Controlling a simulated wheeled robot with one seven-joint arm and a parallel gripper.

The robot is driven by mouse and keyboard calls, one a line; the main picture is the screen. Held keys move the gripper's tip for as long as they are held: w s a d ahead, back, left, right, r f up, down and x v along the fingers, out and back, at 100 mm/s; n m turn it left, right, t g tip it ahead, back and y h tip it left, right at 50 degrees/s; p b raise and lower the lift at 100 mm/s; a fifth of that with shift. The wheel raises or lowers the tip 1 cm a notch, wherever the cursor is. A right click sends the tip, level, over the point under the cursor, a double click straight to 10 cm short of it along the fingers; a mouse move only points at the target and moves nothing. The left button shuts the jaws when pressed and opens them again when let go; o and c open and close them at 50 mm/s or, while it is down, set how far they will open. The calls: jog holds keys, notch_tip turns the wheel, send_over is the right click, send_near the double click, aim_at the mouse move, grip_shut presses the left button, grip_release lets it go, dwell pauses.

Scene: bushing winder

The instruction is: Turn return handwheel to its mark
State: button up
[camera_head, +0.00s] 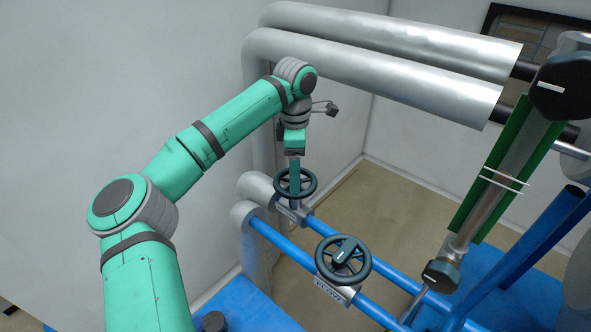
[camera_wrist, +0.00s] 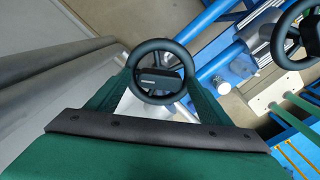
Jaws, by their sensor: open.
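The far black handwheel (camera_head: 313,190) sits on a blue pipe below my gripper (camera_head: 295,184). Its plate is partly hidden, and I cannot read it as the return label. In the wrist view the same wheel (camera_wrist: 160,44) shows its round rim and a hub bar with a small pale line. My gripper (camera_wrist: 160,80) is open, one finger on each side of the wheel. I cannot tell whether the fingers touch the rim. No target mark is clear to me.
A second handwheel (camera_head: 343,282), with a plate that seems to read FLOW, stands nearer and to the right; it also shows in the wrist view (camera_wrist: 278,45). A sight tube with a green guard (camera_head: 508,165) rises at right. Silver pipes (camera_head: 375,65) run behind my arm.

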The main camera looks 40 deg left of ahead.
jog(key=shift+c, duration=0.5)
jog(key=c, duration=0.9)
jog(key=shift+c, duration=0.2)
